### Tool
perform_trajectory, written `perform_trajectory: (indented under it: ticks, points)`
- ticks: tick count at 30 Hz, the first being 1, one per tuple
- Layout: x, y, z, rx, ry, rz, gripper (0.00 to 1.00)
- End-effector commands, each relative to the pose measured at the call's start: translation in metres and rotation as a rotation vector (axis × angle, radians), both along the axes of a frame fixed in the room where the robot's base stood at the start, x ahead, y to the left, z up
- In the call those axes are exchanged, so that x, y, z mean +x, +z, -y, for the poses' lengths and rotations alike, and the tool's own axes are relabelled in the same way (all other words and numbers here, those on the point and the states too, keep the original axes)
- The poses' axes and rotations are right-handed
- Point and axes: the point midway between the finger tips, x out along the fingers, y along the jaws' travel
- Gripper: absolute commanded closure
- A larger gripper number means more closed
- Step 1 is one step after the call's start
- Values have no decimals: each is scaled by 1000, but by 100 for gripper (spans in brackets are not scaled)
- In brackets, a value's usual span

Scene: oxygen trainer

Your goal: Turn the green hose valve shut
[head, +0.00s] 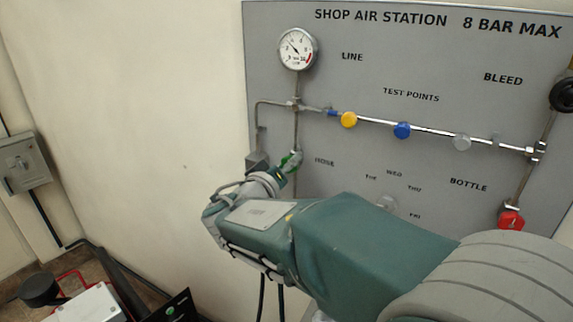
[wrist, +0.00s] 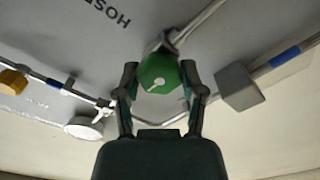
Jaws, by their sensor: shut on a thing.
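The green hose valve (wrist: 159,72) is a green knob with a white pointer mark on its face, in the upper middle of the wrist view. In the head view only a bit of green valve (head: 291,160) shows past my arm, below the HOSE pipe run. My gripper (wrist: 160,92) has one finger on each side of the knob and is shut on it. The white mark slants toward the lower left in the wrist view. In the head view my wrist hides most of the fingers.
A grey block (wrist: 237,87) sits on the pipe close to the right finger. The panel (head: 350,90) carries a gauge (head: 297,49), a yellow knob (head: 349,120), a blue knob (head: 402,130), a black wheel (head: 563,94) and a red valve (head: 511,220). A grey wall box (head: 22,161) is at left.

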Motion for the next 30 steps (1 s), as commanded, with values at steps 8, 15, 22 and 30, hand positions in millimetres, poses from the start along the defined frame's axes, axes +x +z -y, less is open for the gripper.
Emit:
perform_trajectory:
  ticks: [8,15,22,30]
  points:
    - [0,-6,0,0,-2,-14,13]
    - [0,-4,-1,-1,-1,-8,13]
    - [-7,-3,-7,-1,2,-6,13]
    - [-50,-3,-35,-2,6,-8,13]
